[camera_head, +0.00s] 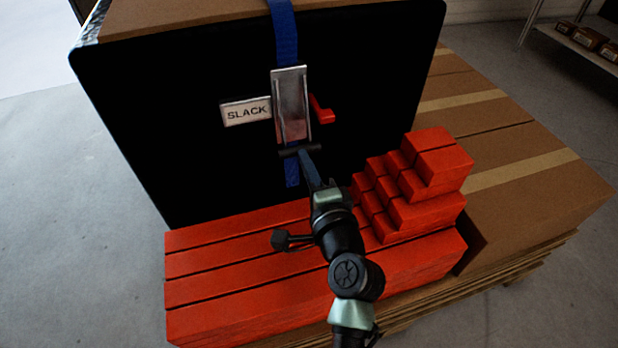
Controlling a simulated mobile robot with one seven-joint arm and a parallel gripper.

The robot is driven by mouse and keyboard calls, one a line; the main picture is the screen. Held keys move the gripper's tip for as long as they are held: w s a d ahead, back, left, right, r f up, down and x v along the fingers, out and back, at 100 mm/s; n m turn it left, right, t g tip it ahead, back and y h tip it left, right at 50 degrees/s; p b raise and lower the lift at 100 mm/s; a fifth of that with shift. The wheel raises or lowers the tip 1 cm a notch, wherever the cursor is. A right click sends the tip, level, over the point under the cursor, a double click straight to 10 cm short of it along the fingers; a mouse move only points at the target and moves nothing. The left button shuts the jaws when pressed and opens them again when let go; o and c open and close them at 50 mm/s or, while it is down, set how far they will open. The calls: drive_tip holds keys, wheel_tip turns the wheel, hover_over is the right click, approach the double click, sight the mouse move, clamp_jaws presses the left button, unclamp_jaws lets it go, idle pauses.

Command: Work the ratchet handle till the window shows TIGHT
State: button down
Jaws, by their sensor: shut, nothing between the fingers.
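The ratchet (291,105) is a silver metal body on a blue strap (285,30), against the upright black panel. Its handle, with a dark crossbar (286,150) at the lower end, hangs down close to the panel. The window (246,112) on the left of the ratchet reads SLACK. My gripper (304,155) is shut and empty, with its tips at or just below the crossbar. I cannot tell whether they touch it. The gripper hides part of the crossbar's right side.
A red lever (322,110) sticks out right of the ratchet. Red blocks form a long low stack (220,270) below the panel and a stepped pile (430,205) right of my arm. A large cardboard load (540,190) lies to the right. Open air lies in front of the panel's left part.

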drive_tip(key=w+f+t+b, duration=0.1)
drive_tip(key=b, duration=0.5)
drive_tip(key=w+a+f+t+y+b, duration=0.1)
drive_tip(key=w+t+b, duration=0.1)
drive_tip(key=b, duration=0.5)
drive_tip(key=shift+w+a+f, duration=0.1)
drive_tip(key=shift+w, duration=0.1)
drive_tip(key=shift+b, duration=0.3)
drive_tip(key=shift+r, duration=0.25)
drive_tip(key=shift+f, duration=0.1)
